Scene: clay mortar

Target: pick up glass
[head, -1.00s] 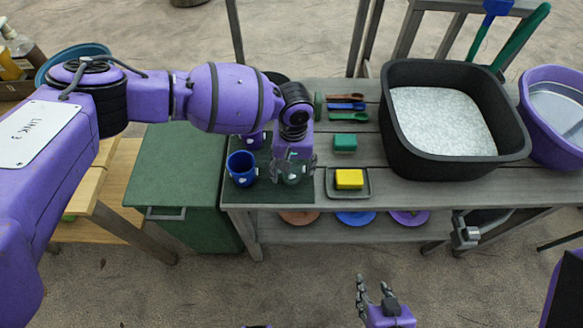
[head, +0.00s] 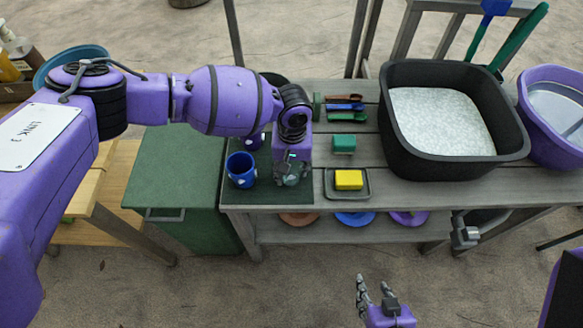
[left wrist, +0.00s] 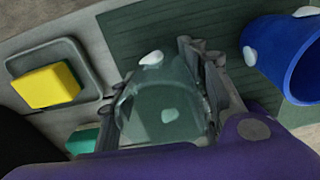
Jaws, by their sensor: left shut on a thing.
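The glass (left wrist: 160,115) is clear with white spots and shows in the left wrist view between the fingers of my left gripper (left wrist: 165,95). The fingers are shut on it from both sides. In the head view my left gripper (head: 291,176) points down over the dark green mat (head: 252,194), and the gripper mostly hides the glass. I cannot tell whether the glass touches the mat. My right gripper (head: 376,294) is low in the head view, away from the table, with its fingers apart and nothing between them.
A blue cup (head: 241,170) stands on the mat just left of my left gripper. A yellow sponge (head: 349,179) lies on a grey tray (head: 364,192) to the right. A green block (head: 343,144) and coloured spoons (head: 346,107) lie behind. A black basin (head: 405,155) stands further right.

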